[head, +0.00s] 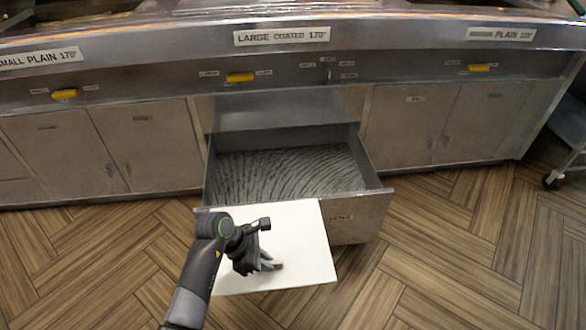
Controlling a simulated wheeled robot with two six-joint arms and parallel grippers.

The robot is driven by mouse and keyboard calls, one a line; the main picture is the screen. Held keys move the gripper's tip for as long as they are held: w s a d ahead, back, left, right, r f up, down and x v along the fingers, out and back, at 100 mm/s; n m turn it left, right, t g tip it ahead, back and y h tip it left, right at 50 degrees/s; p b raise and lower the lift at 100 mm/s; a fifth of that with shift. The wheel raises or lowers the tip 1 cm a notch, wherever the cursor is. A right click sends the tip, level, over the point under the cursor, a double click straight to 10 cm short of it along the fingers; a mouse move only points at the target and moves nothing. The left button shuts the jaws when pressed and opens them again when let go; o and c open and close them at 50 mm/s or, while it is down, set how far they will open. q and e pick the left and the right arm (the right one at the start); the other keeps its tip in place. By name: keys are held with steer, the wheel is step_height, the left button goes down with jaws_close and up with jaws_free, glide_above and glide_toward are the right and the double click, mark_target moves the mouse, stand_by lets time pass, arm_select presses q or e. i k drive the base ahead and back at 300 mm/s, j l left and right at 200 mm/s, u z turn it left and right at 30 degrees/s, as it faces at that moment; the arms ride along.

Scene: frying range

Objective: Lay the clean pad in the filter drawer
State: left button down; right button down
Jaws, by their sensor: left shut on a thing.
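The clean pad (303,240) is a flat white sheet. My left gripper (275,266) is shut on it near its lower middle, and my left arm comes in from below. The pad is in front of the filter drawer (377,207), and its far edge overlaps the drawer's front left part in the picture. The drawer is pulled out from under the middle fryer, and its floor shows a grey, streaked surface. The pad hides part of the drawer's front. My right gripper is not in view.
Closed cabinet doors (148,143) flank the drawer on both sides. Yellow handles (240,77) and labels line the panel above. A wheeled cart (565,150) stands at the right edge. The wood-patterned floor (460,260) is clear at the right.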

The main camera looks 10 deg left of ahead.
mark_target(289, 184)
steer(key=i, duration=1.3)
